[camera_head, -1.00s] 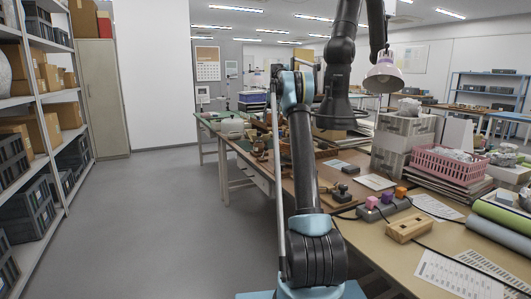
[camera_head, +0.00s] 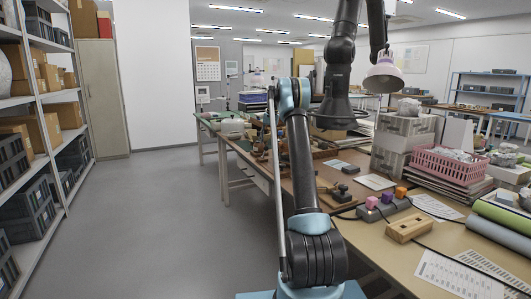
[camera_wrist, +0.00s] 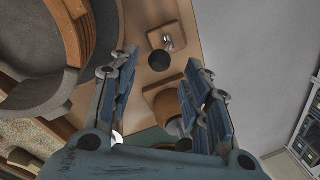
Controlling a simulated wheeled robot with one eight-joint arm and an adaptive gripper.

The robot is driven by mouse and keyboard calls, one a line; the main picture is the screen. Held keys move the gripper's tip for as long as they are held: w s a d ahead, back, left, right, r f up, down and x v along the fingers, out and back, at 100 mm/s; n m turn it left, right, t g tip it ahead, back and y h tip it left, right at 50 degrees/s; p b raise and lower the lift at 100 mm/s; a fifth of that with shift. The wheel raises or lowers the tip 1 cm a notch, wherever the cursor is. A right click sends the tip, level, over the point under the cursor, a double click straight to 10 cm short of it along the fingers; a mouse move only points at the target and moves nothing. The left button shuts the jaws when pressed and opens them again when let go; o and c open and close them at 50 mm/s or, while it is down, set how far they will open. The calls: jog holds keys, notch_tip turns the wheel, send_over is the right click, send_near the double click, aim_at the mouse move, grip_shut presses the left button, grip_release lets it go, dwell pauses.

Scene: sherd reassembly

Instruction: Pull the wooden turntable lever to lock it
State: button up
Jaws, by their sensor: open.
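In the wrist view, my gripper (camera_wrist: 160,68) is open, with its two blue-lined fingers spread and nothing held between them. A dark round knob (camera_wrist: 160,60) shows between the fingertips, beside a small square wooden block (camera_wrist: 168,37) with a metal fitting. Whether these belong to the turntable lever, I cannot tell. A brown rounded wooden piece (camera_wrist: 162,98) lies lower between the fingers, partly hidden by the right one. A large grey round body (camera_wrist: 40,98), perhaps the turntable, fills the left, with an orange-brown curved wall (camera_wrist: 78,35) on it.
In the head view, the workbench (camera_head: 385,238) runs along the right, with a pink basket (camera_head: 445,163), a wooden block (camera_head: 408,229) and a lamp (camera_head: 383,78). Shelves (camera_head: 42,110) stand at the left. The grey floor (camera_head: 150,230) between them is clear.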

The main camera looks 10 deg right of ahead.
aim_at(266, 149)
jog(key=shift+w+a+f, duration=0.1)
jog(key=shift+a+f, duration=0.15)
jog(key=shift+f, duration=1.3)
jog(key=shift+a+f, duration=0.2)
jog(key=shift+f, duration=1.3)
grip_shut()
